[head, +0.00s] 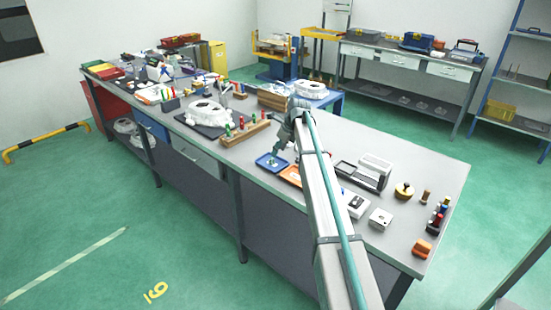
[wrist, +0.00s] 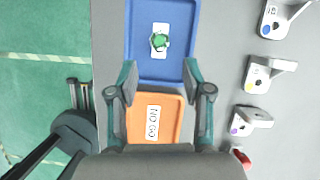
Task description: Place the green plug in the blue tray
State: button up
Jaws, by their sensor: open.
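The blue tray (wrist: 134,45) lies flat on the bench under my gripper; it also shows in the head view (head: 262,162). A green plug (wrist: 160,41) is inside the tray, over the white label (wrist: 153,52). My gripper (wrist: 159,76) is open, with its two fingers apart and nothing between them. In the wrist picture the fingertips lie just below the plug, over the tray's near end. In the head view my gripper (head: 281,152) is just above the tray, and the plug is too small to make out clearly.
An orange NO GO tray (wrist: 170,130) adjoins the blue tray. Several white gauge blocks (wrist: 262,75) stand to the right. A wooden rack (head: 245,132) with coloured plugs and a white casting (head: 208,113) lie left of the arm. The bench edge is close on the tray's left.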

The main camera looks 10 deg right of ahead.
jog(key=shift+b+v, duration=0.35)
jog(key=shift+v, duration=2.45)
